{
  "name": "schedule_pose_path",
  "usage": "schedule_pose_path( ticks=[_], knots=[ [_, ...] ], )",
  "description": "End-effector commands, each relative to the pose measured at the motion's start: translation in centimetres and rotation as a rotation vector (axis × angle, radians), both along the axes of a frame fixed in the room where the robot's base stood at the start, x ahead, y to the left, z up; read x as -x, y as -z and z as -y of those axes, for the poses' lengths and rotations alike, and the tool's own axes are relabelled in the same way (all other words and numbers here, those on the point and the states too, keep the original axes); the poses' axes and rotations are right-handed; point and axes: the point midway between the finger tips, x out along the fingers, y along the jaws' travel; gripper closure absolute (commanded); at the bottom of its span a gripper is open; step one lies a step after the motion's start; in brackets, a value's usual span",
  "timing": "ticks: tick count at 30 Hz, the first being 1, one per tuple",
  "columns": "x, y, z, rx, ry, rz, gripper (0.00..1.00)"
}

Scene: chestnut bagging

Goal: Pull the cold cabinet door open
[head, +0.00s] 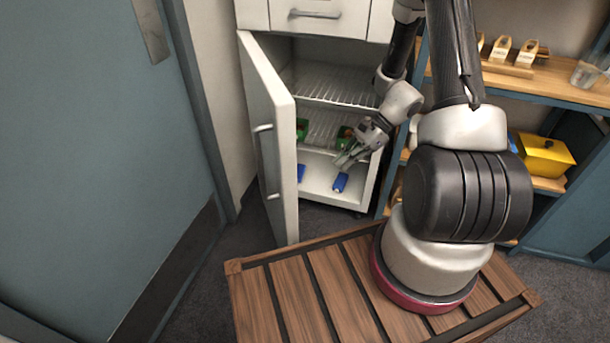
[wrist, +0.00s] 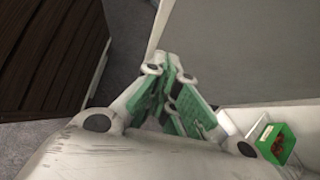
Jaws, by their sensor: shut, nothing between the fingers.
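The white cold cabinet (head: 368,196) stands against the wall in the head view, with wire shelves inside. Its door (head: 270,150) is swung wide open to the left, and its bar handles are on the face turned left. My gripper (head: 342,164) is in front of the cabinet opening, to the right of the door and apart from the handles. In the wrist view my gripper (wrist: 172,78) has its green-padded fingers together with nothing between them. A pale door panel (wrist: 250,50) fills the upper right of that view.
Inside the cabinet are green boxes (head: 302,128) and blue items (head: 340,182). A green box with reddish-brown contents (wrist: 276,142) shows in the wrist view. A shelf with a yellow box (head: 545,156) stands right. A blue door (head: 90,150) is at left.

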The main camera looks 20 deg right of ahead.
Motion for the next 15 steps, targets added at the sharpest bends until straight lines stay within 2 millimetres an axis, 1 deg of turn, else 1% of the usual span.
schedule_pose_path(
  ticks=[4, 8, 15],
  knots=[
    [-0.2, 0.3, -0.5, -0.003, 0.042, -0.028, 1.00],
    [-0.1, 1.3, -1.6, -0.004, 0.038, -0.030, 1.00],
    [0.0, 4.9, -5.1, -0.003, 0.037, -0.032, 1.00]
  ],
)
